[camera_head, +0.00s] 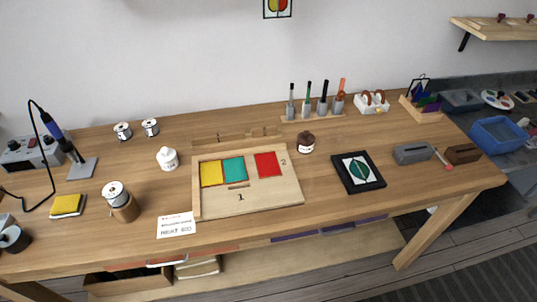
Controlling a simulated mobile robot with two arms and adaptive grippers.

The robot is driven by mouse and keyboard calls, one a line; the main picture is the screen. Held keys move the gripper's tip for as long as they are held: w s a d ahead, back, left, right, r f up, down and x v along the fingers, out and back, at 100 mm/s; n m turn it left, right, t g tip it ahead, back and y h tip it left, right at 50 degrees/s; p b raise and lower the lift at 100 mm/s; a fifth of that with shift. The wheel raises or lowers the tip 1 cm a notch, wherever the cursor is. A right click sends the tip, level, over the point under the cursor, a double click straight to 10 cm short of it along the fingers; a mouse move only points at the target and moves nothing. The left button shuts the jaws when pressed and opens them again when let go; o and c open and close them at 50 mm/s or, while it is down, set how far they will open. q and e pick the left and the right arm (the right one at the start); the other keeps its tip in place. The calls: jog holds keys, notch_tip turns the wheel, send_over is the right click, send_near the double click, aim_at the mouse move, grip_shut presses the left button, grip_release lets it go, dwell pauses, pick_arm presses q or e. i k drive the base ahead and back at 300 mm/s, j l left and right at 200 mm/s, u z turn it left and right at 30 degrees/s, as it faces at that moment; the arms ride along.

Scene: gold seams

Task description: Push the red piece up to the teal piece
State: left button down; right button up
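A red square piece (268,164) lies flat on a light wooden board (271,194) in the middle of the workbench. A teal piece (234,170) lies to its left on the same board, with a visible gap of bare wood between them. A yellow piece (211,173) lies left of the teal piece, right beside it. The board has a raised rim and the marks 1 and 2. Neither my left gripper nor my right gripper is in view.
A small dark jar (306,142) stands right of the board's back corner. A white bottle (167,159) stands to the left. A black framed panel (358,172) lies to the right, and a paper card (177,225) at front left. Bare bench lies between board and panel.

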aim_at(267, 166)
jog(key=i+l+u, duration=0.15)
jog(key=l+u, duration=0.15)
jog(key=l, duration=0.5)
jog(key=i+l+u, duration=0.1)
jog(key=l+u, duration=0.2)
jog(key=l, duration=0.55)
